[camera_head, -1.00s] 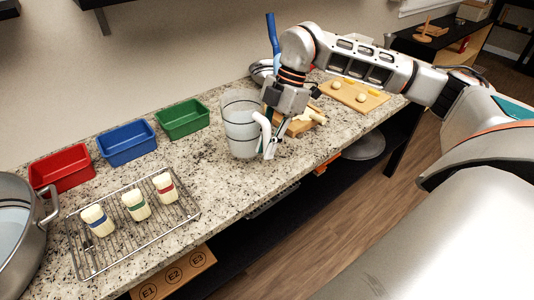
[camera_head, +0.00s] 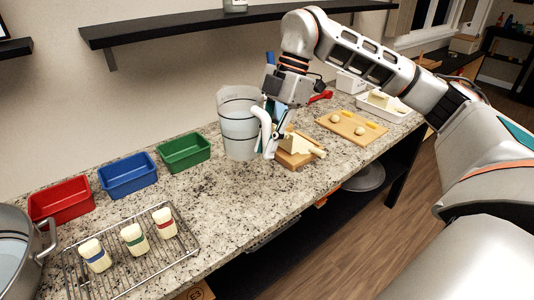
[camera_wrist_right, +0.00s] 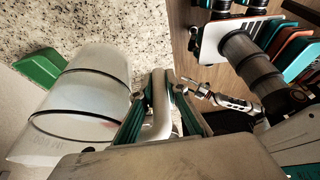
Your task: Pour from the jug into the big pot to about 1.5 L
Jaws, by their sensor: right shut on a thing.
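The clear jug (camera_head: 239,128) is upright in the head view, held above the counter, with a translucent filling whose level is hard to read. My right gripper (camera_head: 268,150) is shut on its white handle; the jug (camera_wrist_right: 75,105) and the gripper (camera_wrist_right: 158,95) also show in the right wrist view. The big pot (camera_head: 38,270) is cut off at the left edge, far from the jug, with pale liquid inside. What looks like my left gripper (camera_wrist_right: 195,92) shows small in the wrist view; its jaws are unclear.
Red (camera_head: 62,213), blue (camera_head: 128,188) and green (camera_head: 183,163) bins line the wall. A wire rack (camera_head: 185,243) with 3 banded shakers (camera_head: 135,238) lies between pot and jug. A wooden block (camera_head: 295,160) and cutting board (camera_head: 335,134) are right. A shelf (camera_head: 180,30) hangs above.

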